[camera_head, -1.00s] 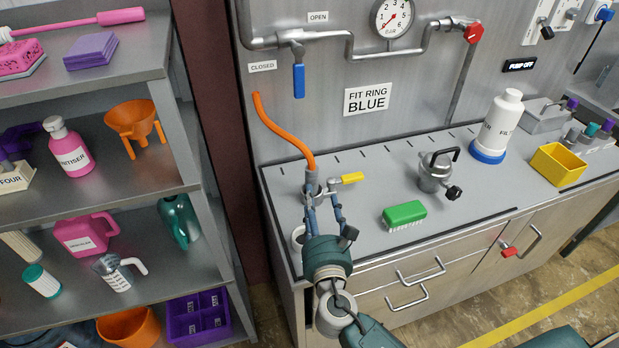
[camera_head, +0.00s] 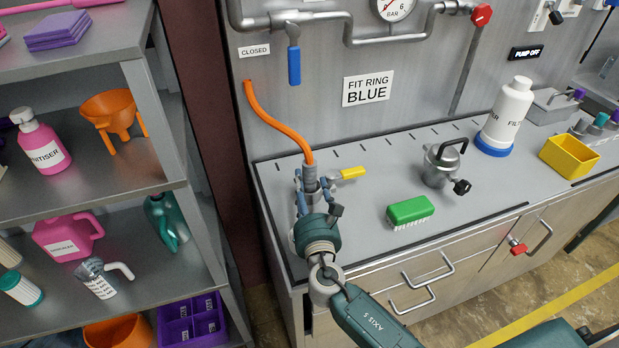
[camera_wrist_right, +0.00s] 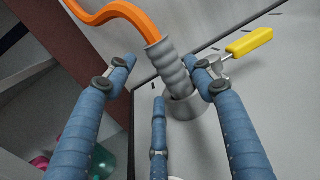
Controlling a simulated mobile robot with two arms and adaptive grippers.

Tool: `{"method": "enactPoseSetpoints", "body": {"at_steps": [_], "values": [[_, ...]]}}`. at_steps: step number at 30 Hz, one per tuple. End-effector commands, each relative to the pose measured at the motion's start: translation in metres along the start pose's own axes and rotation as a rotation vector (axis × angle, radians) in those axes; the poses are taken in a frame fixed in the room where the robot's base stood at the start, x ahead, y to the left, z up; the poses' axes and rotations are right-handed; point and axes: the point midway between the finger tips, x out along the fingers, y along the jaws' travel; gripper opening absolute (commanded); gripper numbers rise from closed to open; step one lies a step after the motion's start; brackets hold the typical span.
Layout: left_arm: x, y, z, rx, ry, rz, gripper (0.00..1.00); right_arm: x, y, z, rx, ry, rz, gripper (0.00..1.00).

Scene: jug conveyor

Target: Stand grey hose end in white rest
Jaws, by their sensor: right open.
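The grey ribbed hose end (camera_head: 311,179) is on the orange hose (camera_head: 275,124) and stands slightly tilted at the counter's left end. In the right wrist view the hose end (camera_wrist_right: 166,66) has its lower tip in a grey metal collar (camera_wrist_right: 186,106) beside a yellow-handled lever (camera_wrist_right: 250,41). My right gripper (camera_head: 311,190) is open, its blue fingers spread around the hose end without a visible grip. The white rest (camera_head: 292,241) is mostly hidden behind my right gripper, at the counter's left front. My left gripper is not in view.
A green brush (camera_head: 410,211) and a metal pot (camera_head: 440,166) stand to the right on the counter (camera_head: 370,185). A white filter bottle (camera_head: 507,115) and yellow bin (camera_head: 569,157) are further right. A loaded shelf (camera_head: 120,190) is at the left.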

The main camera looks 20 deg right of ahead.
Motion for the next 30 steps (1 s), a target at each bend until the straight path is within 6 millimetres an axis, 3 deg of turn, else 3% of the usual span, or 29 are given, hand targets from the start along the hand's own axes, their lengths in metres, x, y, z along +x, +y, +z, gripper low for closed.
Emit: {"method": "enactPoseSetpoints", "body": {"at_steps": [11, 20, 27, 30], "values": [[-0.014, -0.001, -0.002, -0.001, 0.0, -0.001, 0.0, 0.048, -0.003, 0.005, -0.001, 0.0, 0.0, 0.54], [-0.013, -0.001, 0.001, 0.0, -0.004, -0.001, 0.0, 0.052, -0.003, 0.004, 0.001, 0.001, 0.0, 0.54], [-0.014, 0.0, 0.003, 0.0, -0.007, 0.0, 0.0, 0.053, -0.003, 0.005, 0.001, -0.001, 0.0, 0.11], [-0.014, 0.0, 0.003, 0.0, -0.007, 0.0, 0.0, 0.053, -0.003, 0.005, 0.0, -0.001, 0.0, 0.1]]}}
